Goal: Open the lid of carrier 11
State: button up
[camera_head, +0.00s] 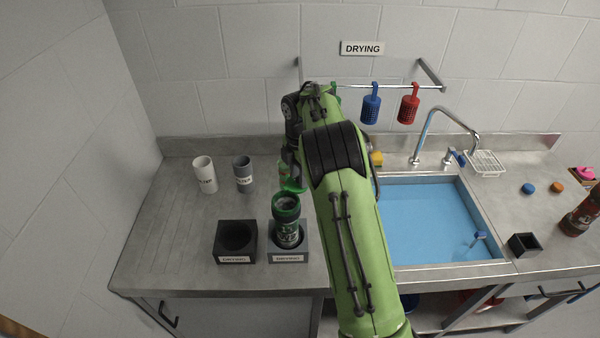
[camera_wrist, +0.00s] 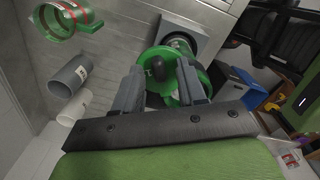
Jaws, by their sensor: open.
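A green carrier (camera_head: 288,234) with white markings stands upright in a dark drying block (camera_head: 273,256); I cannot read its number for certain. Its top (camera_head: 286,204) looks dark green with a thick rim. In the wrist view its green top (camera_wrist: 157,72) lies just beyond my gripper (camera_wrist: 160,88), with a dark rounded part between the fingers. The fingers are apart, one on each side; contact cannot be told. In the head view my arm hides the fingers. I cannot tell whether the lid is shut.
Another green piece (camera_head: 291,178) stands behind; in the wrist view it is a green ring with a red band (camera_wrist: 68,18). A grey tube (camera_head: 243,175), a white tube (camera_head: 204,175) and an empty drying block (camera_head: 235,240) stand left. A blue sink (camera_head: 430,215) is right.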

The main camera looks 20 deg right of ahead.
notch_tip(320, 180, up, 16)
jog(key=p, duration=0.3)
jog(key=shift+f, duration=0.15)
jog(key=s+a+r+m+t+b, duration=0.25)
jog(key=s+m, duration=0.25)
jog(key=s, duration=0.3)
jog(key=s+a+r+m+t+b, duration=0.1)
jog(key=s+a+r+m+b, duration=0.15)
jog(key=s+a+m, duration=0.4)
jog(key=s+d+f+m+t+b, duration=0.1)
jog(key=s+f+m, duration=0.3)
jog(key=s, duration=0.5)
jog(key=s+d+f+m+t+b, duration=0.1)
jog(key=s+d+f+m+b, duration=0.1)
jog(key=s+f+m, duration=0.2)
jog(key=s+f, duration=0.3)
jog(key=s, duration=0.3)
jog(key=shift+s+d+f+m+b, duration=0.2)
jog(key=shift+f+m+b, duration=0.1)
jog(key=shift+m, duration=0.05)
